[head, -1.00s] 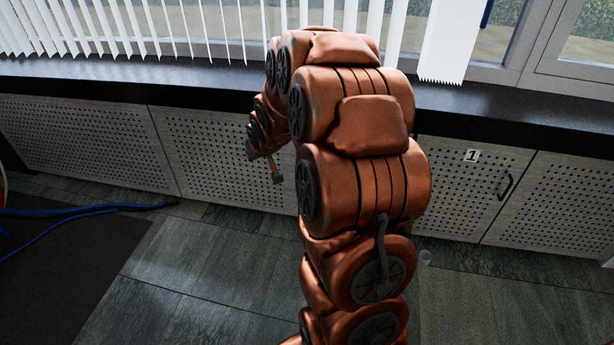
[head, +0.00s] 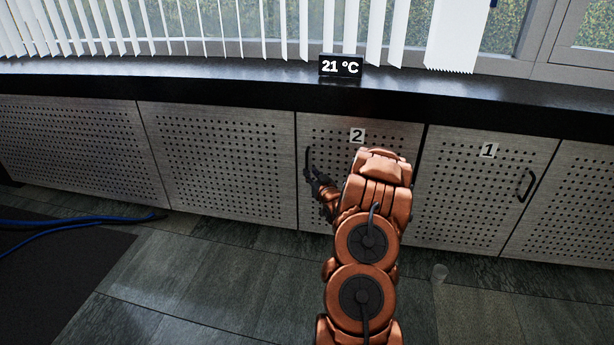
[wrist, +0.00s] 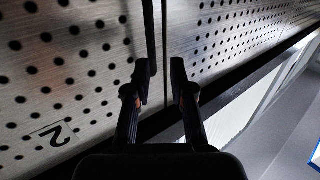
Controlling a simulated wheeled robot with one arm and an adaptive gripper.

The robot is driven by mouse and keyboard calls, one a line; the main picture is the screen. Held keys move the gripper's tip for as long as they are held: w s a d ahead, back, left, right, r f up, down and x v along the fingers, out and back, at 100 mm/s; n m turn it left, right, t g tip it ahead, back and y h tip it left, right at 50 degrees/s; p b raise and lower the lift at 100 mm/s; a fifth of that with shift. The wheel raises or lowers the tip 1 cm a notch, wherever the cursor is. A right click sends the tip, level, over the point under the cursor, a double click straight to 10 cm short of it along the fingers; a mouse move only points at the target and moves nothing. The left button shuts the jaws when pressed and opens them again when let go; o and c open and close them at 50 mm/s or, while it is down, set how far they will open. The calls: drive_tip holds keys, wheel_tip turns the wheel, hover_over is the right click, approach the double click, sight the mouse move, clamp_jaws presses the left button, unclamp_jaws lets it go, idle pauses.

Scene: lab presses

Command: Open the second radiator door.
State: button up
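The second radiator door (head: 340,135) is a perforated grey panel with a "2" label (head: 357,135). It looks closed, flush with its neighbours. Its dark handle (head: 308,158) is on the left side, with my gripper (head: 317,180) right at it, partly hidden by my arm. In the wrist view the door (wrist: 80,60) fills the left, with the "2" turned sideways. My gripper (wrist: 160,78) has its two fingers apart there. The dark handle bar (wrist: 150,30) comes down from the top to the left finger. I cannot tell whether they touch.
Door "1" (head: 480,190) with its own handle (head: 526,185) is to the right, closed. More perforated panels (head: 220,160) are to the left. A black sill (head: 200,85) runs above, with a "21 °C" display (head: 340,67). Blue hoses (head: 80,220) lie on the floor at left.

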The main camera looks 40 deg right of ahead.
sight(307, 166)
drive_tip(key=w+d, duration=0.1)
drive_tip(key=w+d+f+b, duration=0.1)
drive_tip(key=w, duration=0.1)
drive_tip(key=w+d+b, duration=0.1)
drive_tip(key=w, duration=0.1)
drive_tip(key=shift+f, duration=0.2)
drive_tip(key=shift+b+x, duration=0.4)
drive_tip(key=shift+x, duration=0.4)
drive_tip(key=shift+r, duration=0.2)
clamp_jaws()
